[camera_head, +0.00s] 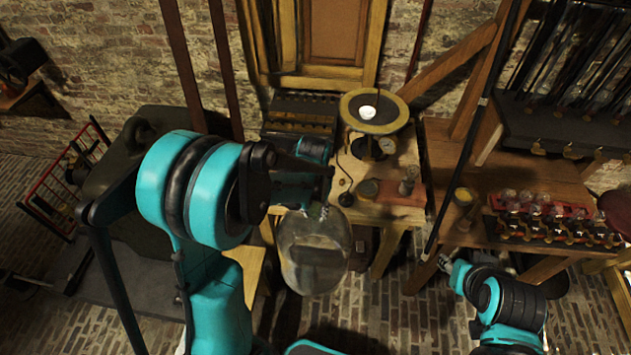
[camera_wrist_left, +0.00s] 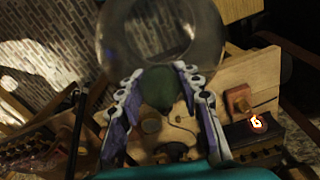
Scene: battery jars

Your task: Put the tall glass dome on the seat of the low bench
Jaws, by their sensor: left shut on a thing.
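The tall glass dome (camera_head: 313,258) hangs below my left gripper (camera_head: 318,208), above the brick floor, in front of the wooden worktable. My left gripper is shut on the dome's top end. In the left wrist view the clear round dome (camera_wrist_left: 112,38) extends beyond the fingers (camera_wrist_left: 160,78), with a greenish part between them. A pale wooden surface (camera_head: 250,268) shows partly behind my left arm; I cannot tell whether it is the low bench's seat. My right gripper (camera_head: 450,263) is low at the right, by the shelf; its jaw opening is too small to tell.
The worktable (camera_head: 405,207) behind the dome carries a round brass-rimmed instrument (camera_head: 376,110) and small jars. A rack of several glass jars (camera_head: 550,220) stands at the right. A dark bulky case (camera_head: 120,165) and a red wire rack (camera_head: 60,195) are at the left.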

